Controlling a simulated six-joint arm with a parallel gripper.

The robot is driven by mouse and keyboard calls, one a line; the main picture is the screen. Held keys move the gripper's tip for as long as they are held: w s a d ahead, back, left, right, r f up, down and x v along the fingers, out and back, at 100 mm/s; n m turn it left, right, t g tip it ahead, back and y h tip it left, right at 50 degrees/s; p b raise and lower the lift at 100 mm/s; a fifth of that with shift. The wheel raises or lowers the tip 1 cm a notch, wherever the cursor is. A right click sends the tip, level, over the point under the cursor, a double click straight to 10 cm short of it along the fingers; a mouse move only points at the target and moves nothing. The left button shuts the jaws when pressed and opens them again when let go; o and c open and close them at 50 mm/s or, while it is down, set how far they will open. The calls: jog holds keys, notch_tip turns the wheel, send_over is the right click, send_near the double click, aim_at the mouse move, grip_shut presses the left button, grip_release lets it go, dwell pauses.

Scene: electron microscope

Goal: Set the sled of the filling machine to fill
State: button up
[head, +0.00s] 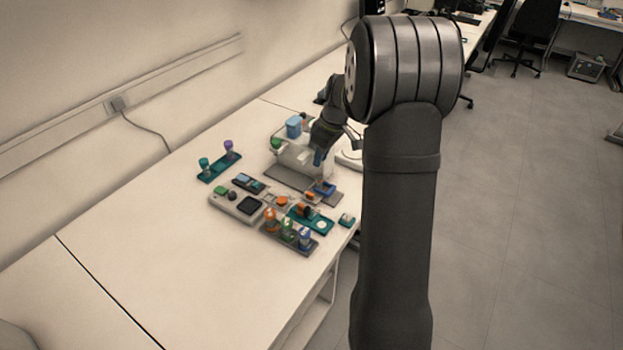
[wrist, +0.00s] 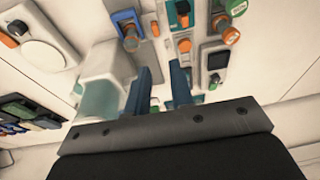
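The filling machine is probably the white block (head: 305,156) on a grey base plate; its white body also shows in the wrist view (wrist: 105,65), left of my fingers.
In front lie a grey device with a dark screen (head: 249,205), a tray of coloured knobs (head: 288,238) and a teal plate (head: 322,222). A teal rack (head: 218,168) stands at the left. The table's front left (head: 190,270) is clear.

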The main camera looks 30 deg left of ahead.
aim_at(310, 194)
jog(key=shift+y, duration=0.9)
jog(key=d+x, duration=0.1)
jog(key=x, duration=0.4)
jog(key=d+x, duration=0.1)
jog(key=x, duration=0.5)
jog(key=d+f+x, duration=0.1)
jog(key=x, duration=0.4)
jog(key=shift+w+a+f, duration=0.15)
jog(key=shift+w+f, duration=0.15)
jog(key=shift+w, duration=0.05)
grip_shut()
